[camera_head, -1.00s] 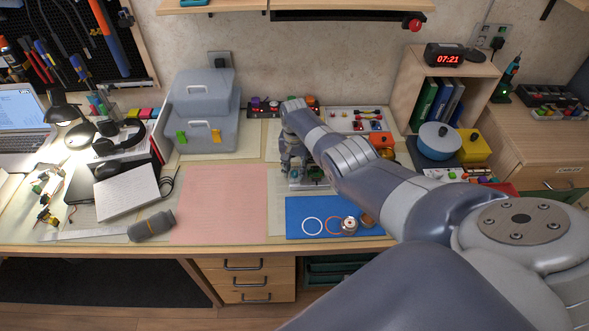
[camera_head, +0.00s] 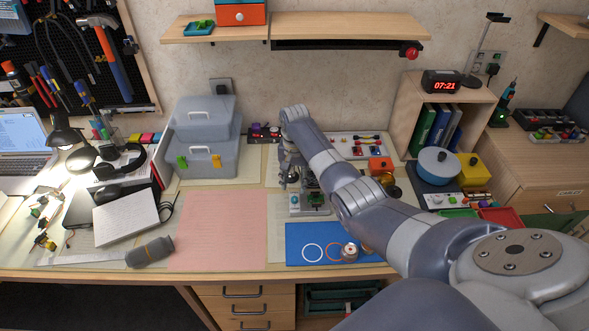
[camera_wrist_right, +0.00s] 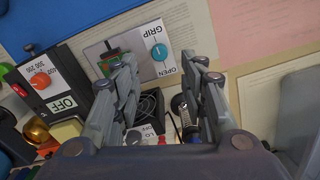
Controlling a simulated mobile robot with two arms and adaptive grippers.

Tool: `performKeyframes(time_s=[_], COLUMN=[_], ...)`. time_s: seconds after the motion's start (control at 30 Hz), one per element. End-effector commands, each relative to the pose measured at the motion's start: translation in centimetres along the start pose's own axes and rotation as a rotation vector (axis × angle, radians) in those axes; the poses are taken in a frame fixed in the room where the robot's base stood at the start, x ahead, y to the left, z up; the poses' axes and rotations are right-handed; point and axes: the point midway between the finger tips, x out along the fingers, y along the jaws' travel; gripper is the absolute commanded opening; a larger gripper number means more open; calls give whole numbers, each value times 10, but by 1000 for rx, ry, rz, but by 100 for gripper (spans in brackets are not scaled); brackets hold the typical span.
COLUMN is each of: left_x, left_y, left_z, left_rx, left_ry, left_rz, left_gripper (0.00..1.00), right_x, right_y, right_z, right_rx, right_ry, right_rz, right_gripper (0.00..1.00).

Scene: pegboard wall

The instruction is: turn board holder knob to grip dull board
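The board holder (camera_head: 317,211) is a small light-grey fixture on the bench behind the blue mat, with a green board (camera_head: 316,199) in it. In the right wrist view, its round teal knob (camera_wrist_right: 159,52) with a white mark sits on a grey plate between the words GRIP and OPEN. The green board also shows there (camera_wrist_right: 114,64), partly covered by a finger. My right gripper (camera_wrist_right: 158,64) is open and empty above the holder, its fingers on either side of the knob in the picture. I cannot tell its height above the knob. My left gripper is out of view.
A black box with an orange knob and an OFF label (camera_wrist_right: 57,103) stands beside the holder. The blue mat (camera_head: 303,231) with rings lies in front. A pink sheet (camera_head: 217,231) leaves clear bench to the left. A blue pot (camera_head: 438,162) stands at right.

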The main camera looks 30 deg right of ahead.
Motion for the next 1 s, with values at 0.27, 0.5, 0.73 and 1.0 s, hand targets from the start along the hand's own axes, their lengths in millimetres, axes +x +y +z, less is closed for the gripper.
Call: performKeyframes(time_s=[0.27,0.5,0.73,1.0], left_x=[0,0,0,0], left_y=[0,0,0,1], left_z=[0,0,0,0], left_rx=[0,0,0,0], left_ry=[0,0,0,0], left_rz=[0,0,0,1], left_gripper=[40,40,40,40], right_x=[-43,-52,-51,-48], right_y=[0,0,0,0], right_z=[-1,0,0,2], right_rx=[1,1,1,-9], right_ry=[2,1,0,4], right_rz=[-1,0,0,2], right_gripper=[39,39,39,39])
